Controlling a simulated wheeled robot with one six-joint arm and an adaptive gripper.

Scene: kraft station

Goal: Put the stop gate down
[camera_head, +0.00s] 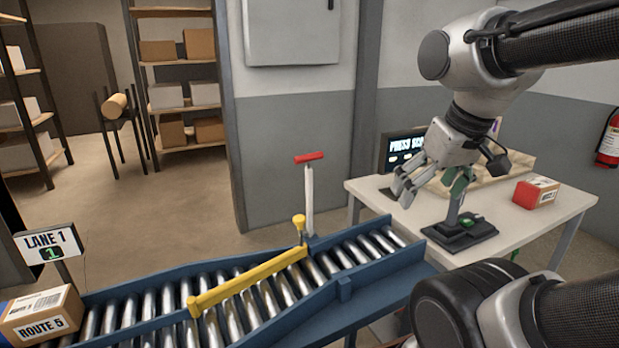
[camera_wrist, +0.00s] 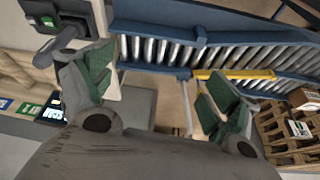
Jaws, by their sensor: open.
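A white upright lever with a red crossbar handle (camera_head: 309,190) stands at the far edge of the roller conveyor. A yellow bar (camera_head: 248,283) with a knobbed post lies diagonally across the rollers and also shows in the wrist view (camera_wrist: 240,74). Neither is labelled as the stop gate, so I cannot tell for certain which it is. My gripper (camera_head: 428,188) is open and empty above the white table, right of both and apart from them. In the wrist view its green-padded fingers (camera_wrist: 157,88) are spread. A pale post (camera_wrist: 187,105) shows between them in the background.
The blue conveyor (camera_head: 375,295) runs below the lever. A ROUTE 5 box (camera_head: 42,315) sits at its left end near a LANE 1 sign (camera_head: 45,243). The white table (camera_head: 560,208) holds a black-based stand (camera_head: 458,234), a screen and a red-ended box (camera_head: 536,192).

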